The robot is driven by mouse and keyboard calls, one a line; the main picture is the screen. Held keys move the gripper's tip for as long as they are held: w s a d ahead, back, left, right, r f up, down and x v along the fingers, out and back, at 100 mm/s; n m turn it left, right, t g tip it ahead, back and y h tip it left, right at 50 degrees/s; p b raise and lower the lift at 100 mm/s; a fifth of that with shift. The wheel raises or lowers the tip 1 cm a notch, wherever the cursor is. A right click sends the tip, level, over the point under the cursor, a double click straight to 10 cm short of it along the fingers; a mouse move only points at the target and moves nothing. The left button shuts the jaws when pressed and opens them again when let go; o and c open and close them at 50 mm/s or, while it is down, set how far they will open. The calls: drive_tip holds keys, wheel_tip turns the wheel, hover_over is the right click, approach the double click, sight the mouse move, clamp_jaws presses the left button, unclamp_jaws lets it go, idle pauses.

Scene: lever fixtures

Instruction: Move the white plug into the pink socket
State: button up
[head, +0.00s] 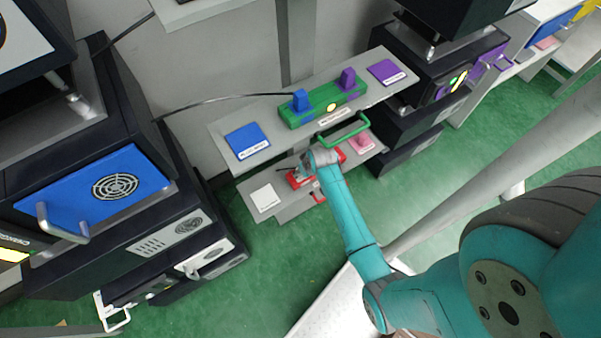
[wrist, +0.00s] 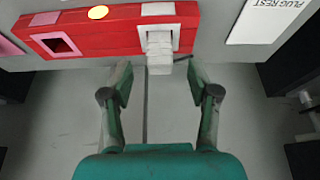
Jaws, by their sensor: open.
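The white plug (wrist: 160,56) sits in a white-framed socket on the red fixture (wrist: 112,40) in the wrist view and sticks out toward me. The pink socket (wrist: 59,44) is to its left on the same fixture, a square pink frame around an empty dark red opening. My gripper (wrist: 162,80) is open. Its two fingers stand on either side of the plug's near end, with gaps on both sides and no visible contact. In the head view, my arm hides most of the red fixture (head: 342,151) on the lower shelf, and the plug is not clear there.
A white plug rest plate (wrist: 262,20) lies right of the fixture. Above, a shelf holds a green fixture (head: 325,103) with blue and purple plugs, and a green handle (head: 343,132) projects from it. Dark cabinets stand either side; the blue-doored one (head: 90,190) is at left.

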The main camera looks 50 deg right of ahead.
drive_tip(key=shift+w+x, duration=0.15)
drive_tip(key=shift+x, duration=1.15)
drive_tip(key=shift+w+x, duration=0.15)
drive_tip(key=shift+x, duration=1.15)
drive_tip(key=shift+d+r, duration=0.15)
clamp_jaws()
